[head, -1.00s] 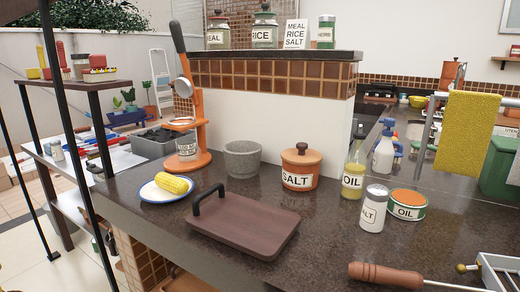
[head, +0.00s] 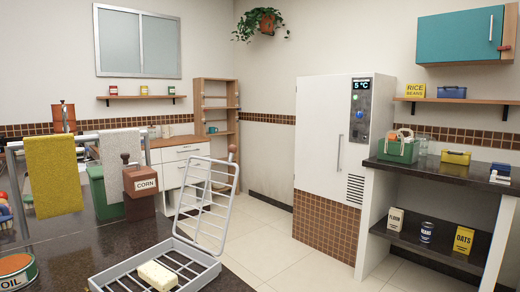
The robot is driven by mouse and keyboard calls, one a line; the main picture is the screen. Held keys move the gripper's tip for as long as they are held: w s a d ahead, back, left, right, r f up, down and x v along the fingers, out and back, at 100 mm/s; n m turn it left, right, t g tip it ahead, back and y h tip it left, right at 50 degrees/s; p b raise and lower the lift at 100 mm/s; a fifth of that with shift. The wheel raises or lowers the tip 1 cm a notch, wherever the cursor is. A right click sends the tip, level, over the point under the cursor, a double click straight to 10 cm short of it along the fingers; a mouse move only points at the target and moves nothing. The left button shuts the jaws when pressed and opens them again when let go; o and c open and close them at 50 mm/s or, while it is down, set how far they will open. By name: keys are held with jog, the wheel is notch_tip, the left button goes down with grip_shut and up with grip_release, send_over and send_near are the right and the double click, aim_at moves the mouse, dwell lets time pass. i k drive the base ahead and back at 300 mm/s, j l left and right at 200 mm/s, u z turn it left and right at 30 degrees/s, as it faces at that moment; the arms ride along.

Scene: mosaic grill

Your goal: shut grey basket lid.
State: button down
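In the head view, the grey wire basket (head: 130,263) sits at the bottom of the picture on the dark counter. Its grey barred lid (head: 230,208) stands open, raised steeply from the basket's far edge. A pale yellow block (head: 158,276) lies on the bars inside the basket. My gripper is not in view.
An oil tin (head: 17,272) stands at the lower left. A rail holds a yellow towel (head: 54,175) and a grey towel (head: 120,165). Tiled floor (head: 260,238) is open to the right of the counter.

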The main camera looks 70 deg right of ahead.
aim_at(232, 150)
jog(key=k+l+z, duration=0.45)
jog(key=z, duration=1.2)
jog(key=i+j, duration=0.1)
jog(key=i, duration=0.35)
